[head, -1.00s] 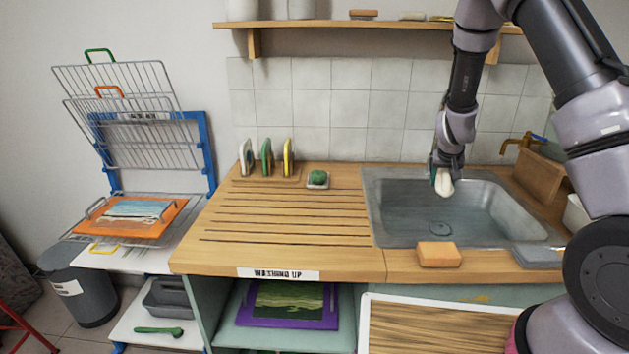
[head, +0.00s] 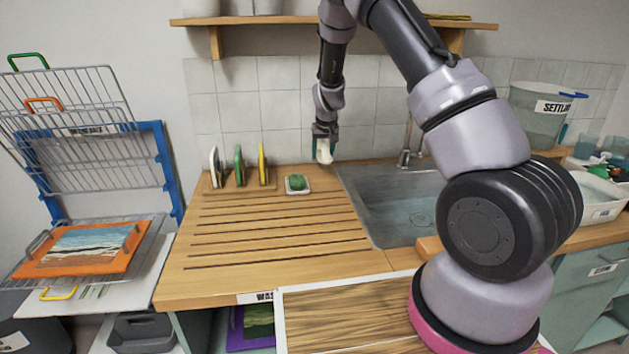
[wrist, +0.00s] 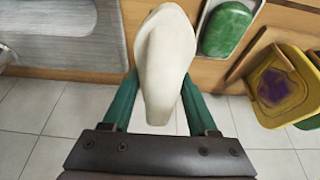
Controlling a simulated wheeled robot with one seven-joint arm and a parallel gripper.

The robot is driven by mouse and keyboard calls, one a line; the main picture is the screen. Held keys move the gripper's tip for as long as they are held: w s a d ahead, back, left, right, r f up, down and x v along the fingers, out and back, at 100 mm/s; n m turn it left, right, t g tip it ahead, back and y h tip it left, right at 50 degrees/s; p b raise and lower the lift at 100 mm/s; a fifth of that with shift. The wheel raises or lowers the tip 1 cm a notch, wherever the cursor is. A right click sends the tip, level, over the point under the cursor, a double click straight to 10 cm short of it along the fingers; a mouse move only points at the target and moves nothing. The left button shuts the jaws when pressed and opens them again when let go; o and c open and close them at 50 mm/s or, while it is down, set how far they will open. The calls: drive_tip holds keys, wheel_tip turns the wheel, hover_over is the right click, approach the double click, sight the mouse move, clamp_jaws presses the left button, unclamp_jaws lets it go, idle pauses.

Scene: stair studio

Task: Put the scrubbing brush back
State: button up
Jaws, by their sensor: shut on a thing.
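My gripper (head: 323,137) is shut on a smooth cream-coloured rounded thing that I take for the scrubbing brush (head: 324,151). No bristles show. My gripper is in front of the wall tiles, above the back of the wooden counter, between the green soap dish and the sink. The green block (head: 297,182) rests in a small white dish (head: 298,191) to its lower left. It also shows in the wrist view (wrist: 228,28).
The sink (head: 385,205) is to the right, partly behind my arm. The grooved draining board (head: 270,230) is clear. A shelf (head: 260,24) runs above. A wire drying rack (head: 75,100) stands at far left.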

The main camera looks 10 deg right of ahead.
sight(322, 181)
wheel_tip(322, 181, down, 8)
drive_tip(key=shift+f, duration=0.1)
idle(0.4)
drive_tip(key=o, duration=1.3)
drive_tip(key=shift+d+f, duration=0.1)
